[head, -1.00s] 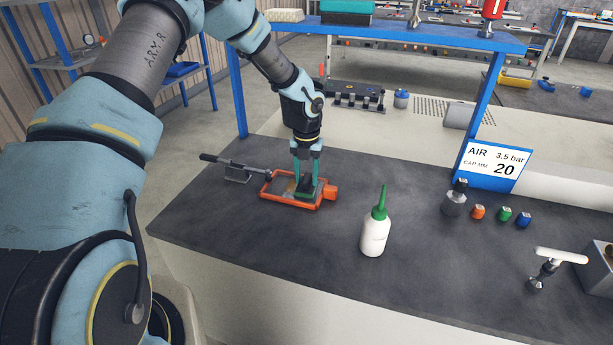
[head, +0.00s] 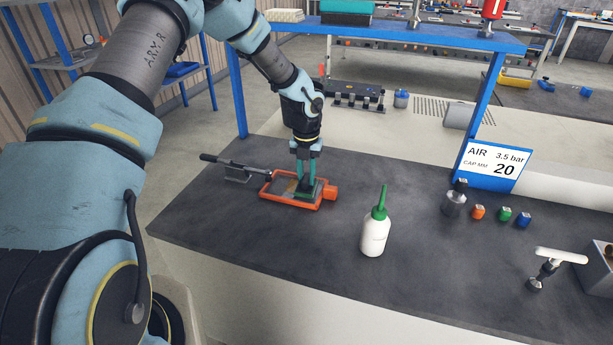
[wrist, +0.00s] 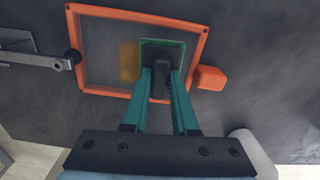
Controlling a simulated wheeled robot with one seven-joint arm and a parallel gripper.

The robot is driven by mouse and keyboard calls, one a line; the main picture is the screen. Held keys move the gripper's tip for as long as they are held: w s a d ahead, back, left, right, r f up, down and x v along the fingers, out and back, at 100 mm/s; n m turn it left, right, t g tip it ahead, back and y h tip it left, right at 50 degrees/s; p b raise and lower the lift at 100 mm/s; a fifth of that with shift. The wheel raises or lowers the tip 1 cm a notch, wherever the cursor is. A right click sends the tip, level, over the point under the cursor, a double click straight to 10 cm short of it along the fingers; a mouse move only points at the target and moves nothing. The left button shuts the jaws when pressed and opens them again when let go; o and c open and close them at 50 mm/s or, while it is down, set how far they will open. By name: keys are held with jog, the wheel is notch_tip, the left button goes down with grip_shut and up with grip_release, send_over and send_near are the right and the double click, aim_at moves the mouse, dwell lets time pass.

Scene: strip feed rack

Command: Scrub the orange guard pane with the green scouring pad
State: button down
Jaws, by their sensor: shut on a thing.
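The orange guard pane (head: 268,192) lies flat on the dark bench top, an orange frame around a see-through pane. In the wrist view its frame (wrist: 140,14) surrounds the pane (wrist: 104,62), which carries a brownish-yellow smear (wrist: 129,60). The green scouring pad (head: 312,193) is on the right part of the pane, just right of the smear; it also shows in the wrist view (wrist: 177,46). My gripper (head: 306,181) is shut on the pad's dark handle (wrist: 160,76), from above. The pad appears to touch the pane; its underside is hidden.
A toggle clamp (head: 236,172) stands left of the frame. A white bottle with a green nozzle (head: 375,236) stands to the right. Several small coloured caps (head: 504,214) and a sign (head: 493,166) are farther right. The bench front is clear.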

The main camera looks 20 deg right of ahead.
jog(key=shift+w+a+p, duration=0.6)
jog(key=shift+w+a, duration=0.5)
jog(key=shift+a, duration=0.15)
jog(key=shift+s+d, duration=1.05)
jog(key=shift+d, duration=0.05)
jog(key=shift+w+a+f+p, duration=0.1)
jog(key=shift+w+a+p, duration=0.35)
jog(key=shift+w+a, duration=0.55)
jog(key=shift+s+d, duration=0.95)
jog(key=shift+s, duration=0.05)
jog(key=shift+w+a+r+p, duration=0.2)
jog(key=shift+w+a+p, duration=0.2)
jog(key=shift+w+a, duration=0.55)
